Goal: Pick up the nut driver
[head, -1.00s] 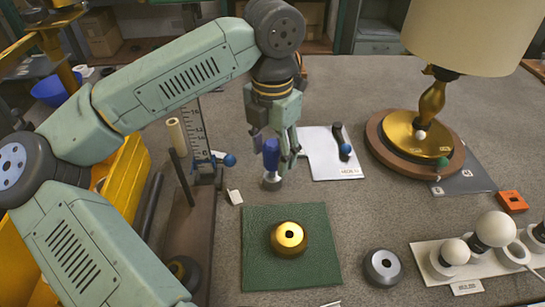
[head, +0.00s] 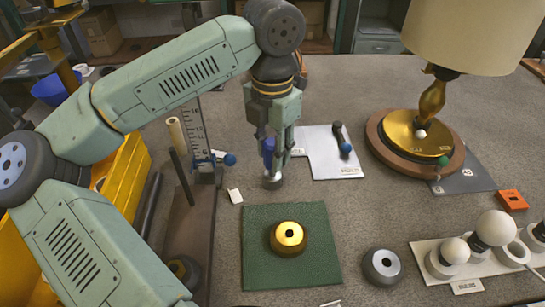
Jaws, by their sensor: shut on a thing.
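The nut driver (head: 268,150) has a blue handle and stands upright with its lower end at a small grey round base (head: 272,181). My gripper (head: 274,158) points down around the handle and is shut on it. The fingers hide part of the handle. I cannot tell whether the driver's lower end is clear of the base.
A green mat (head: 290,270) with a brass and wood round part (head: 289,238) lies in front. A grey ring-shaped part (head: 382,267) is to its right. A lamp (head: 432,100) stands at the right. A height gauge (head: 199,135) stands close on the left.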

